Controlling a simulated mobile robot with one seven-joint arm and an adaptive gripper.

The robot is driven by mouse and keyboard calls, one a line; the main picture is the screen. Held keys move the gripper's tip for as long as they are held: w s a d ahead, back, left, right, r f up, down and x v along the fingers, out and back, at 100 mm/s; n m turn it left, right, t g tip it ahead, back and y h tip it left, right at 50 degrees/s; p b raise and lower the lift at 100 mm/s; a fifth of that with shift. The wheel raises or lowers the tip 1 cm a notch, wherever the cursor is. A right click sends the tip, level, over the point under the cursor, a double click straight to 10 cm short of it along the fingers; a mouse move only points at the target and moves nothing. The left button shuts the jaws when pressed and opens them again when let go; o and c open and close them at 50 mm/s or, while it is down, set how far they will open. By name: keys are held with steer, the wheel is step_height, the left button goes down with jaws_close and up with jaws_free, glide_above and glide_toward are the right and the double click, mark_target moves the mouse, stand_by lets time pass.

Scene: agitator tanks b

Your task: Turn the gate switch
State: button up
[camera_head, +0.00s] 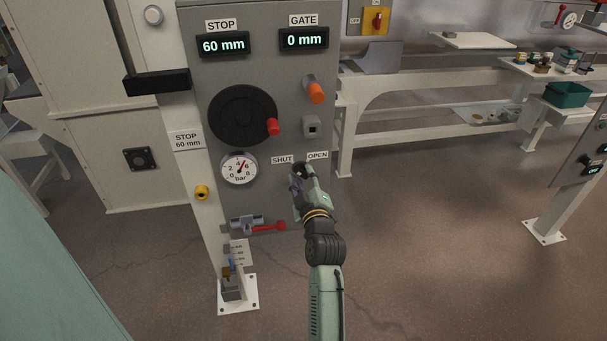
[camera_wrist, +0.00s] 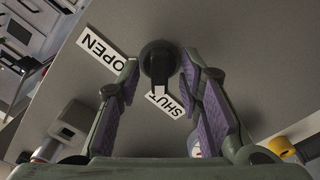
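The gate switch (camera_wrist: 160,62) is a round black knob with a raised bar on the grey panel, seen in the wrist view. The OPEN label (camera_wrist: 100,50) and SHUT label (camera_wrist: 166,101) lie either side of it. The bar's near end overlaps the edge of the SHUT label in this view; its exact setting is unclear. My gripper (camera_wrist: 160,70) has its two purple-padded fingers apart, one on each side of the knob, with small gaps visible. In the head view my gripper (camera_head: 298,180) is at the panel below the SHUT and OPEN labels and hides the switch.
The panel carries a GATE display (camera_head: 303,39) reading 0 mm, a STOP display (camera_head: 223,45) reading 60 mm, a black handwheel (camera_head: 240,114), an orange knob (camera_head: 316,93), a pressure gauge (camera_head: 239,169) and a red-handled lever (camera_head: 268,227).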

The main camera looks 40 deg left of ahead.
steer(key=shift+w+a, duration=0.2)
steer(key=shift+c, duration=0.5)
jaws_close()
